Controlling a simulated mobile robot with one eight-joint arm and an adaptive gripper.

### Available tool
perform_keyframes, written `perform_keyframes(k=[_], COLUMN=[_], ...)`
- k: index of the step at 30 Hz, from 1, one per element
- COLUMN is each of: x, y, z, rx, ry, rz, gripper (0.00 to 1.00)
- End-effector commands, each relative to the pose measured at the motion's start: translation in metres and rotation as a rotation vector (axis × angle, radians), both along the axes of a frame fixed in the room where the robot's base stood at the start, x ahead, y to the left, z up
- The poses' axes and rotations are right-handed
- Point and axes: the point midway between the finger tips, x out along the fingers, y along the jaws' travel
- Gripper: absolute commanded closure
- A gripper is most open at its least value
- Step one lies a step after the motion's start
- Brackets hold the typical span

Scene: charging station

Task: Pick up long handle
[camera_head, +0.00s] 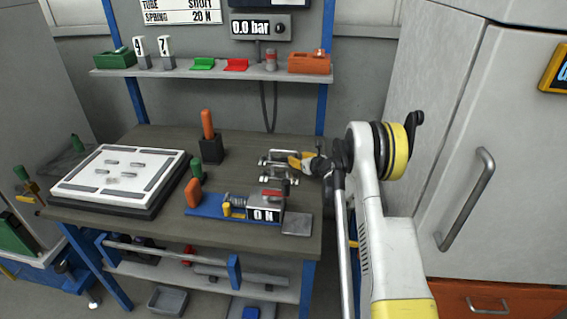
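A tall orange handle (208,124) stands upright in a black block (211,150) at the back middle of the workbench. It looks like the long handle, though no label shows. A shorter orange grip (192,193) and a green grip (197,168) stand near the left end of a blue fixture. My gripper (266,166) is over the right part of the bench, right of the tall orange handle and apart from it. Its two metal fingers point left and look spread, with nothing visible between their tips. Their height above the bench is hard to tell.
The blue fixture (212,205) with an "ON" box (264,215) lies at the bench front. A white panel (75,178) on a dark base fills the left side. A shelf (180,70) with small parts hangs behind. A cabinet (510,150) stands at right.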

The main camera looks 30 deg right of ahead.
Motion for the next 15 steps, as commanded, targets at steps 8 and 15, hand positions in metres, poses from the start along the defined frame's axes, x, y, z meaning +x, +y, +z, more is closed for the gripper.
perform_keyframes(k=[8,15], x=[0.0128,0.0126], y=[0.0004,0.0004], z=[-0.0040,-0.0038], rx=[0.001,0.001], ry=[-0.001,-0.001], rz=[0.000,0.000], gripper=[0.62,1.00])
